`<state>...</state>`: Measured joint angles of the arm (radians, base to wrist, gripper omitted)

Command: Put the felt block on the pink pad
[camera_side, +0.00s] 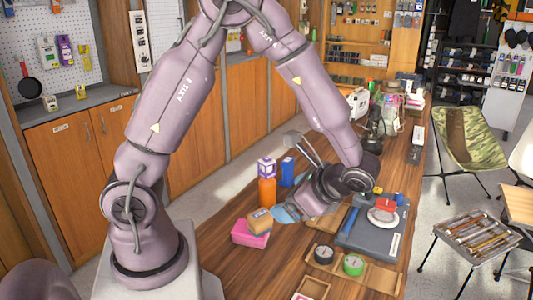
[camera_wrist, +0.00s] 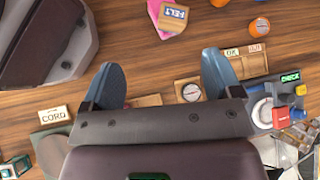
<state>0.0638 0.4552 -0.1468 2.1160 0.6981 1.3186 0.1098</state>
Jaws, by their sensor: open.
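The felt block (camera_side: 260,219), a small tan block, sits on the pink pad (camera_side: 250,238) in the side view, toward its back right edge. In the wrist view the felt block (camera_wrist: 173,15) carries a label and covers part of the pink pad (camera_wrist: 155,10) at the top edge, where the pad is cut off. My gripper (camera_side: 287,213) is to the right of the block and pad, apart from them.
An orange bottle (camera_side: 267,190) and a blue box (camera_side: 287,171) stand behind the pad. A grey case (camera_side: 372,243) with a red item lies to the right. A wooden tray (camera_side: 372,275) holds two round items in front. The wood around the pad's front is clear.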

